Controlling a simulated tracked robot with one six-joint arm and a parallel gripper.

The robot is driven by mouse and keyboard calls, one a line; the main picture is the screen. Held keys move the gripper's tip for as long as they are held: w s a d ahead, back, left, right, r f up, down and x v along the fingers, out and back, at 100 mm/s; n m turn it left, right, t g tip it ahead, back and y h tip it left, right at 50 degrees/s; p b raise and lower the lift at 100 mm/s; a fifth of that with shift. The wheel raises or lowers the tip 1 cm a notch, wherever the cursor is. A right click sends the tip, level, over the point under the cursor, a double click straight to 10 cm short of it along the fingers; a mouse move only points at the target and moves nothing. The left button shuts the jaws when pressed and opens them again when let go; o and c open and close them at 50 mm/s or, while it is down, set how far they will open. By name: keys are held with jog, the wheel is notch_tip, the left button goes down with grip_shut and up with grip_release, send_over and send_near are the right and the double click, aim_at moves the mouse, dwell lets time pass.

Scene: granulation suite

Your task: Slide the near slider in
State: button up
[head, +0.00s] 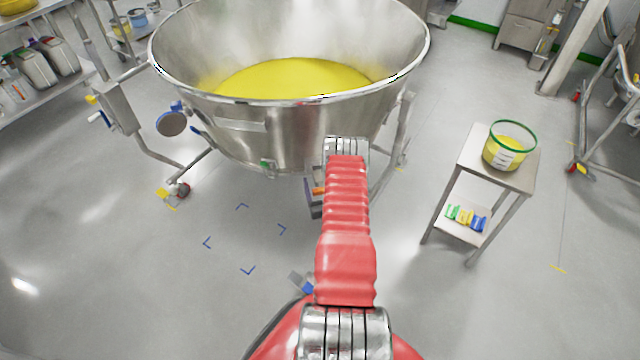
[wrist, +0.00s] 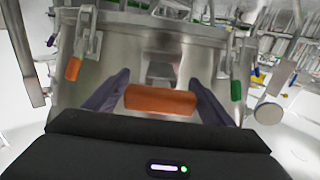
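A steel bin (head: 285,125) with yellow contents stands on a wheeled frame, and its underside fittings fill the wrist view. An orange slider handle (wrist: 160,99) is in the middle of the wrist view, low on the bin's steel front. A bit of orange also shows beside my arm in the head view. My gripper (wrist: 160,79) has one dark finger at each end of this handle. In the head view my red arm hides most of the gripper and slider. How far the slider stands out is hidden.
An orange tab (wrist: 73,68) hangs at left and a green tab (wrist: 237,90) at right on latches beside the handle. A small table (head: 474,160) with a yellow-filled tub (head: 503,152) stands at right. Blue-marked floor (head: 245,240) at left is clear.

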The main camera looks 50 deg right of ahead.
jog(key=c, duration=1.4)
jog(key=shift+o, duration=0.2)
jog(key=shift+x, duration=1.75)
jog(key=o, duration=1.5)
jog(key=shift+s+a, duration=0.1)
jog(key=shift+a, duration=0.05)
jog(key=v, duration=1.3)
jog(key=shift+s+a, duration=0.1)
jog(key=shift+s, duration=0.15)
